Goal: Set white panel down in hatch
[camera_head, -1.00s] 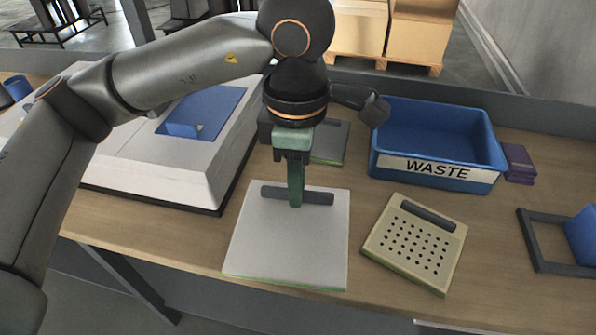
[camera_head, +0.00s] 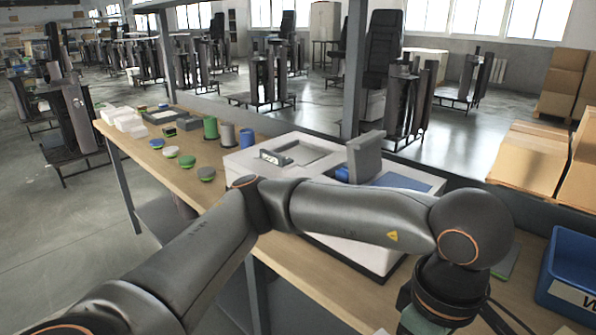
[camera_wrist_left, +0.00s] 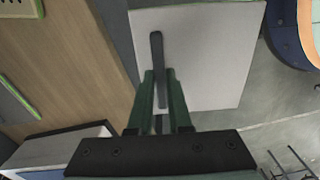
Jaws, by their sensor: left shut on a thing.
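The white panel (camera_wrist_left: 222,55) shows in the left wrist view, with a dark bar handle (camera_wrist_left: 157,50). My left gripper (camera_wrist_left: 160,74) is shut on that handle with its green fingers. In that view the panel appears beside the table edge, over the floor. In the head view, my left gripper is mostly cut off at the bottom right, and the panel is out of frame. The white housing (camera_head: 330,222) on the table has a pale recess (camera_head: 305,152) and a blue-floored opening (camera_head: 403,182). A grey plate (camera_head: 365,157) stands upright between them. My right gripper is not in view.
A blue waste bin (camera_head: 575,275) stands at the right. Several small coloured parts, including a green cylinder (camera_head: 210,128), stand on the table beyond the housing. A perforated tan panel (camera_wrist_left: 18,8) lies on the table. A grey post (camera_head: 354,70) rises behind the housing.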

